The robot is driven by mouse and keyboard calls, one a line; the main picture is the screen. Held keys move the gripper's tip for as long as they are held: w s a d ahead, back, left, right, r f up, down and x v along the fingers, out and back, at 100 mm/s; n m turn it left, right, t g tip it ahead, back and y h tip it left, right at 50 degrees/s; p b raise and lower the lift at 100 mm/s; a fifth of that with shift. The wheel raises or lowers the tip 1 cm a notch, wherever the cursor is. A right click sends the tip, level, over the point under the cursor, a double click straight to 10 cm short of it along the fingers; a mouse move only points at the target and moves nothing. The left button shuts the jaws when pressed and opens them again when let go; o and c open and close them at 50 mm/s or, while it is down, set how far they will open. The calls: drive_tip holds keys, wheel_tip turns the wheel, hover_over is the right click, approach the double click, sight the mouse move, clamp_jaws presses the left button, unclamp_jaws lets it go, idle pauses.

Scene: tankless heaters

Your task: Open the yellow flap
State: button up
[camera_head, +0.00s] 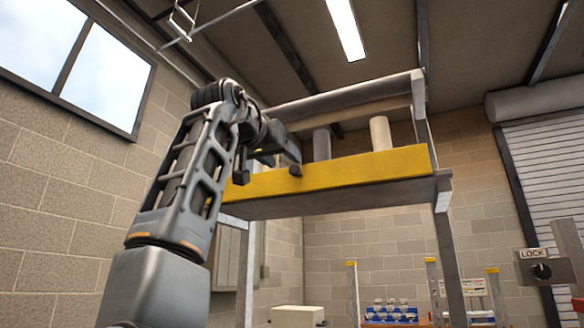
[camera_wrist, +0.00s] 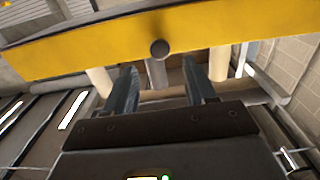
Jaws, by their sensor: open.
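The yellow flap (camera_head: 350,167) is a long flat panel across the front of a raised grey frame in the head view. It looks upright, with its lower edge along a grey ledge. It also crosses the top of the wrist view (camera_wrist: 240,28). A round dark knob (camera_wrist: 160,48) sticks out from it, also visible in the head view (camera_head: 296,171). My gripper (camera_wrist: 160,78) is open and empty. Its two fingers point toward the flap, apart on either side of the knob's line. I see no contact with the knob.
Pale and grey cylinders (camera_head: 381,133) stand behind the flap, under a horizontal grey bar (camera_head: 345,97). A lock switch box (camera_head: 541,267) stands at the lower right. Yellow-topped posts (camera_head: 432,280) and a rack of small items stand beyond. A brick wall is at left.

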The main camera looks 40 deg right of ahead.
sight(294, 168)
drive_tip(key=shift+x, duration=3.15)
clamp_jaws()
drive_tip(key=shift+f, duration=0.1)
